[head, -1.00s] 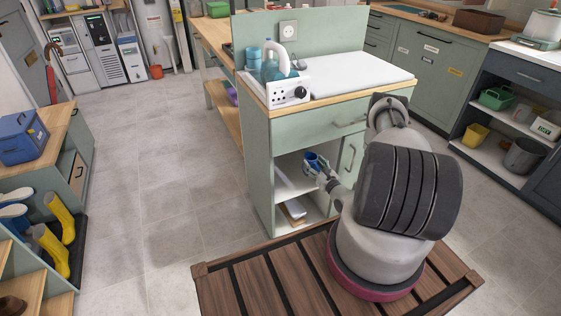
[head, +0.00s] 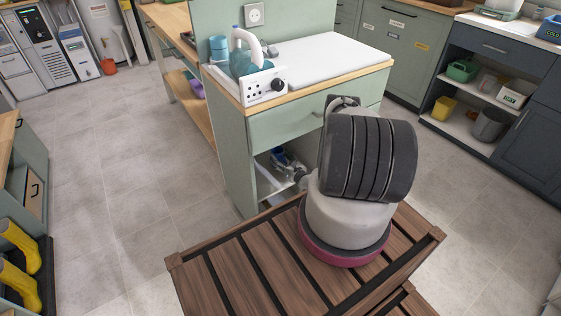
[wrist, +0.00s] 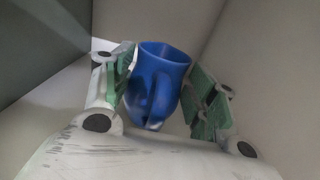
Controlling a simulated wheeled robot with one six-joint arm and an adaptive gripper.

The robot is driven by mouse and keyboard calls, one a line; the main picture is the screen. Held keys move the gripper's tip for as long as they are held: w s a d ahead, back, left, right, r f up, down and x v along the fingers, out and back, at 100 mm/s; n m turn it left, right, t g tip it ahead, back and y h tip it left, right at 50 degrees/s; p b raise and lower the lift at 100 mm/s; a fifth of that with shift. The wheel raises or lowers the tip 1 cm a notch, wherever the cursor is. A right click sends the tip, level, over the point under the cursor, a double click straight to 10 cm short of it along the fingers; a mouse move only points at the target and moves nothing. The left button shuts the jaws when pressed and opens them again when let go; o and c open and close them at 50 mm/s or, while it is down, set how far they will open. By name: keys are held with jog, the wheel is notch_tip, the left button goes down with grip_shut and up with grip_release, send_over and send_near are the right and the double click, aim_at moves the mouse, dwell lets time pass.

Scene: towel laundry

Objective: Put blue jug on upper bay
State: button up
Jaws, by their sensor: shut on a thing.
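The blue jug (wrist: 158,82) is between the two green-padded fingers of my gripper (wrist: 160,95) in the wrist view, its open rim toward the top of the picture. My gripper is shut on it. In the head view my gripper (head: 287,168) reaches into the open upper bay (head: 268,178) of the green cabinet, below the drawer. Only a small blue part of the jug (head: 278,154) shows there. Pale bay walls surround the jug in the wrist view. Whether the jug touches the bay floor cannot be told.
A wooden slatted platform (head: 230,275) lies in front. The grey floor (head: 120,190) to the left is clear.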

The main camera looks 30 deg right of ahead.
jog(key=shift+f, duration=0.9)
jog(key=shift+f, duration=0.1)
jog(key=o, duration=1.6)
jog(key=shift+c, duration=0.2)
jog(key=s, duration=1.2)
jog(key=shift+d, duration=0.2)
jog(key=shift+s, duration=0.1)
